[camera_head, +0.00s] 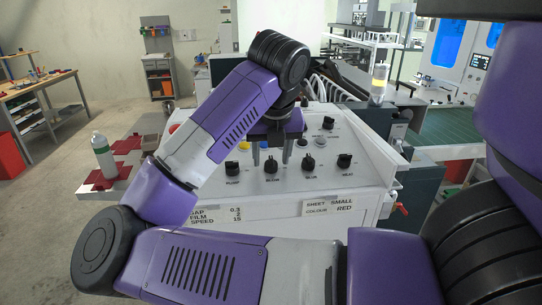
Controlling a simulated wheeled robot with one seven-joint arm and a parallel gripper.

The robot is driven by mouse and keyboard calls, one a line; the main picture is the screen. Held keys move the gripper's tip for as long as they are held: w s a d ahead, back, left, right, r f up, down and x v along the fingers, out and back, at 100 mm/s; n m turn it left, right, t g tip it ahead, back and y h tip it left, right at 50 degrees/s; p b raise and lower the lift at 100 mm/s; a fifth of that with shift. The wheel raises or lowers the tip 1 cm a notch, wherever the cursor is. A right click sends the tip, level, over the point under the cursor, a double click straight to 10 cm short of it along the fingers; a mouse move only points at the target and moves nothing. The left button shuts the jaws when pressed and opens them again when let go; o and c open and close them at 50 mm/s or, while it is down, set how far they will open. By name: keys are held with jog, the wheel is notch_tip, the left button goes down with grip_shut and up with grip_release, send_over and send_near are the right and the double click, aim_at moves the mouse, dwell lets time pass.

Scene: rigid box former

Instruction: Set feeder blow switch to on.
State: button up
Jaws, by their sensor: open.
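The white sloped control panel (330,183) stands in the middle of the view. A row of black rotary switches runs along its lower part: far left (232,168), second (270,167), third (308,162) and far right (345,160). Their small labels are too blurred to tell surely which is the feeder blow switch, and their settings are hard to read. My gripper (271,156) points down at the panel, open, with its two fingers apart just above or on either side of the second switch. I cannot tell whether it touches the switch.
A white bottle (103,156) stands at the left. My arm covers part of the panel's left.

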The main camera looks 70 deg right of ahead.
jog(key=shift+w+d+f, duration=0.1)
jog(key=shift+d+f, duration=0.15)
jog(key=shift+f, duration=0.4)
grip_shut()
